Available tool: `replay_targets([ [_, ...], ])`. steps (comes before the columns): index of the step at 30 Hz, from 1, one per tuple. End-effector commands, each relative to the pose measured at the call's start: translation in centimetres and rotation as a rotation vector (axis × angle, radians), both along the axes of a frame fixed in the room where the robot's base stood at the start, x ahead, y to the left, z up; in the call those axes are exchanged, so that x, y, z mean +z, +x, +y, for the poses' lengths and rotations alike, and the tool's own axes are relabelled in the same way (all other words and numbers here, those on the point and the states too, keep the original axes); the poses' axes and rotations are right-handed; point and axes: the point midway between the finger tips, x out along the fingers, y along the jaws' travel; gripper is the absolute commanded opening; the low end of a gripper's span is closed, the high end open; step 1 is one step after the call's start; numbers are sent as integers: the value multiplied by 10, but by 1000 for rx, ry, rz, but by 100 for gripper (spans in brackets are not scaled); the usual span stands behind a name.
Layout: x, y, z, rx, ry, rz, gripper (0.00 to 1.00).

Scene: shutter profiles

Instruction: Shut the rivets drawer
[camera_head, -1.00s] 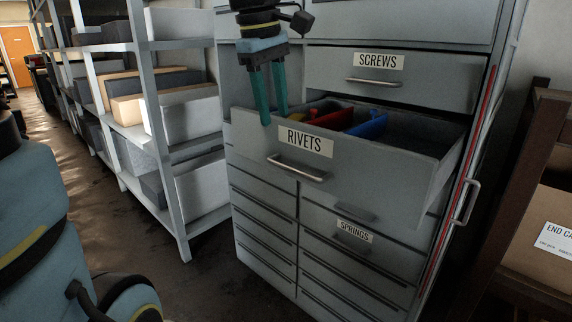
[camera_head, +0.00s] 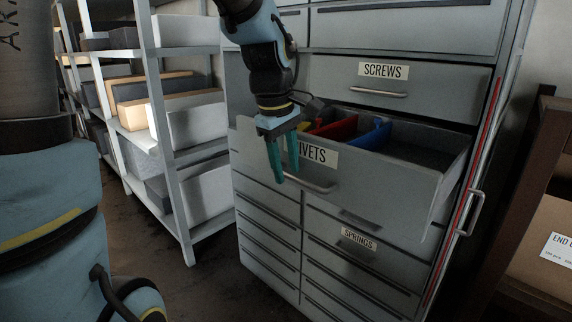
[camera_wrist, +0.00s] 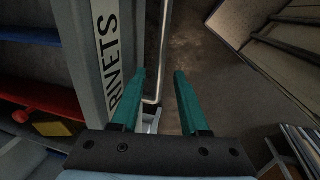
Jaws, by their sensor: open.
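The rivets drawer (camera_head: 390,189) is pulled out of the grey cabinet, with its label partly covered by my gripper in the head view. Its bar handle (camera_head: 312,184) runs along the front below the label. My gripper (camera_head: 284,178) is open, pointing down in front of the left part of the drawer face. In the wrist view the teal fingers (camera_wrist: 158,75) are apart, beside the drawer front (camera_wrist: 84,45), and the handle (camera_wrist: 160,60) shows beyond them, near the left finger. Nothing is held. I cannot tell whether a finger touches the handle.
The screws drawer (camera_head: 400,92) above and the springs drawer (camera_head: 385,255) below look closed. Red and blue dividers (camera_head: 372,134) stand inside the open drawer. Shelving with boxes (camera_head: 190,120) is at the left, and a rack with a carton (camera_head: 545,225) at the right.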

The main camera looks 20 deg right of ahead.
Motion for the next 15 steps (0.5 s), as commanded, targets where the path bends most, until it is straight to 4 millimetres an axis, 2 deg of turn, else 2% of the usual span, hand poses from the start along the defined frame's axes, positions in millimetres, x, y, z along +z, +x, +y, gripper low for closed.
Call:
replay_targets([
  [2,0,0,0,0,0,0,42],
  [13,0,0,0,0,0,0,1],
  [15,0,0,0,0,0,0,0],
])
